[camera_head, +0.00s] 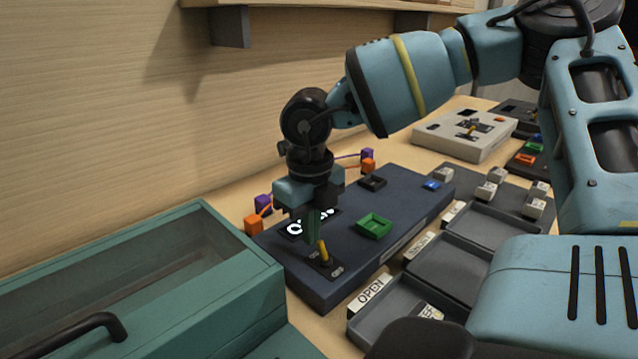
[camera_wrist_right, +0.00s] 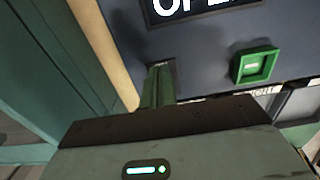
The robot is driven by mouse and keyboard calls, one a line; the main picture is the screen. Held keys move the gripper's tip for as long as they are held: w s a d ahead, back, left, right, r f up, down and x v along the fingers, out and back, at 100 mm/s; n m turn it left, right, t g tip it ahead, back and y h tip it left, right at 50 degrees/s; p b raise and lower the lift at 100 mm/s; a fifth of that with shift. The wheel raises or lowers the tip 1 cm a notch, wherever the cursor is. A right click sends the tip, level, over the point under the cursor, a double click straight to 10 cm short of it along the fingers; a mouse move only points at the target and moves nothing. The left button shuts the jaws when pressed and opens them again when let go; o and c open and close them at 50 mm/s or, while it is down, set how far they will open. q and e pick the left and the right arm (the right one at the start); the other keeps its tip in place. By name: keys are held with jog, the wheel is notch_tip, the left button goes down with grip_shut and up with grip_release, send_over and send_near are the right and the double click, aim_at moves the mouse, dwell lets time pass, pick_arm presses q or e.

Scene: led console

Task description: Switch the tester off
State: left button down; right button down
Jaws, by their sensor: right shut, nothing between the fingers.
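The tester (camera_head: 400,200) is a dark blue console on the table. Its toggle switch (camera_head: 323,252) has a yellow lever on a dark plate near the front left corner. Its lit display (camera_head: 296,228) is partly hidden by my gripper; in the wrist view white letters on the display (camera_wrist_right: 190,6) are cut off by the frame's top. In the wrist view the fingers (camera_wrist_right: 158,86) hide the lever. My left gripper is not in view.
A green socket (camera_head: 374,226) sits on the console right of the switch. A green box with a clear lid (camera_head: 130,262) stands at left. Grey labelled trays (camera_head: 450,262) lie at the front right. Orange and purple connectors (camera_head: 254,225) stand behind the console.

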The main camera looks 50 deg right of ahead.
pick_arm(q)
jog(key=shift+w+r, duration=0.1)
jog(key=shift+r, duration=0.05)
pick_arm(e)
jog(key=shift+s+a, duration=0.1)
jog(key=shift+s, duration=0.95)
